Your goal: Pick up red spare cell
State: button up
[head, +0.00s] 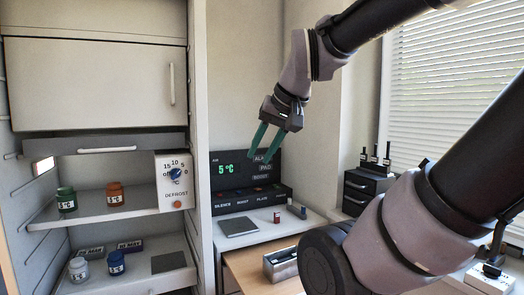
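The red spare cell (277,218) is a small red cylinder standing upright on the white counter (262,235), in front of the dark alarm panel. A dark blue cell (303,212) stands to its right. My gripper (261,159) has two green fingers pointing down. They are apart with nothing between them. It is above and a little left of the red cell in the picture, in front of the panel's display, and does not touch the cell.
The alarm panel (225,186) shows "5 °C" and has labelled buttons. A grey square pad (239,227) lies left of the cells. A metal box (280,264) sits in front on a wooden surface. Shelves with jars and a defrost dial (175,173) are at left. My arm covers the right.

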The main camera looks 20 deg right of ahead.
aim_at(276, 215)
jog(key=i+j+z, duration=0.15)
jog(key=i+z, duration=0.2)
jog(key=i+j+z, duration=0.2)
jog(key=z, duration=0.15)
jog(key=i+j+z, duration=0.2)
jog(key=j+z, duration=0.15)
